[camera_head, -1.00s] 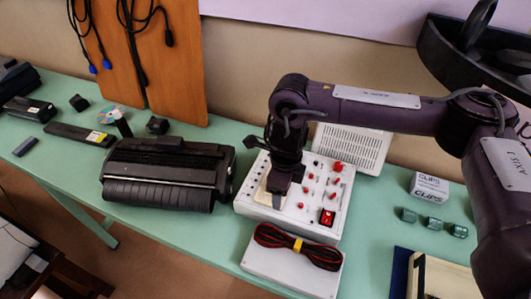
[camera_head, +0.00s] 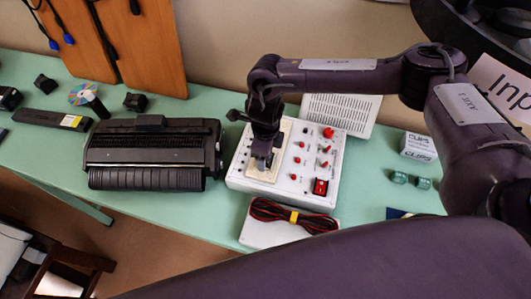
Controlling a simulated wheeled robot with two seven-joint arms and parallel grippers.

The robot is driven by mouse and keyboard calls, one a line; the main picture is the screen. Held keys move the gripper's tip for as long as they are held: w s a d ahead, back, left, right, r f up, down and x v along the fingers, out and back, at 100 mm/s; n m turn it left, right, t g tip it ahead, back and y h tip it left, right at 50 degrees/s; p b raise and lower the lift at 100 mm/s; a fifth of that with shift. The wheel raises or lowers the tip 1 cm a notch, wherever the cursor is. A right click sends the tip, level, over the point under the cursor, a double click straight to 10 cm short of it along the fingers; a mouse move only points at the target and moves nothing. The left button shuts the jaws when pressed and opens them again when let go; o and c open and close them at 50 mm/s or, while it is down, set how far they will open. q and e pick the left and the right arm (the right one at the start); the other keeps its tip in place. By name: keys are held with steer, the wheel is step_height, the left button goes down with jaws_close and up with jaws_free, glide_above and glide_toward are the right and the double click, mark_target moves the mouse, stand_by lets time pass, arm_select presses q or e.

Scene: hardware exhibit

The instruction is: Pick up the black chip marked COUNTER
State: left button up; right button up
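My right gripper (camera_head: 262,164) points down over the beige panel (camera_head: 258,175) on the left half of a white board (camera_head: 301,199) with red knobs and a red switch. Whether its small fingers are open or shut, and whether they touch the panel, is too small to tell. I cannot make out the black chip marked COUNTER; it may be hidden at the gripper. My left gripper is not in view.
A black printer-like machine (camera_head: 150,155) stands close left of the board. A grey box with a coiled cable (camera_head: 280,214) lies in front. A vented white case (camera_head: 341,113) is behind. A clips box (camera_head: 418,146) and green blocks (camera_head: 411,180) lie right.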

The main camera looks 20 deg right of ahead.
steer(key=shift+f, duration=0.4)
steer(key=c, duration=1.1)
steer(key=shift+o, duration=0.2)
